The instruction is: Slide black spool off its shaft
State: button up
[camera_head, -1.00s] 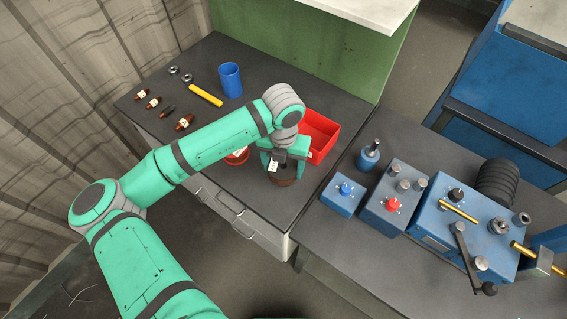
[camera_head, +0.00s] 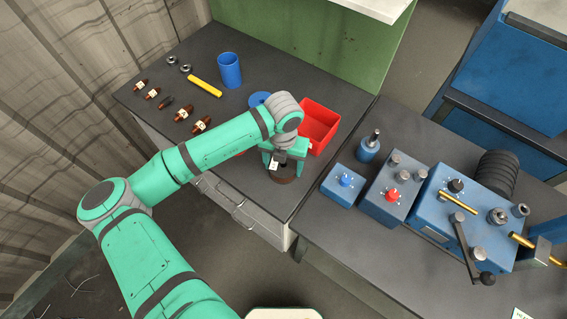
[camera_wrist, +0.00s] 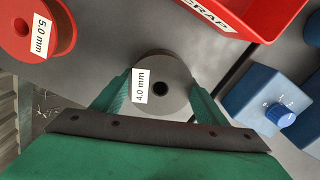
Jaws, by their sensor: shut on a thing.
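The black spool (camera_wrist: 178,72) looks dark grey in the wrist view and carries a white "4.0 mm" label. My gripper (camera_wrist: 160,95) is shut on it, with one green finger on each side. A dark hole shows at the spool's centre; no shaft end sticks out of it. In the head view my gripper (camera_head: 281,165) is low over the front right corner of the dark left table. A dark brown round base (camera_head: 281,178) shows beneath it. The spool is mostly hidden there, and I cannot tell whether a shaft is inside it.
A red "SCRAP" bin (camera_head: 318,122) stands behind my gripper. A red "5.0 mm" spool (camera_wrist: 30,35) lies to the left. A blue spool (camera_head: 259,98) is partly hidden by my arm. A blue box with a knob (camera_head: 343,184) and larger machine (camera_head: 462,225) stand to the right.

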jog(key=o, duration=1.1)
notch_tip(320, 180, up, 11)
jog(key=shift+f, duration=0.1)
jog(key=shift+a, duration=0.1)
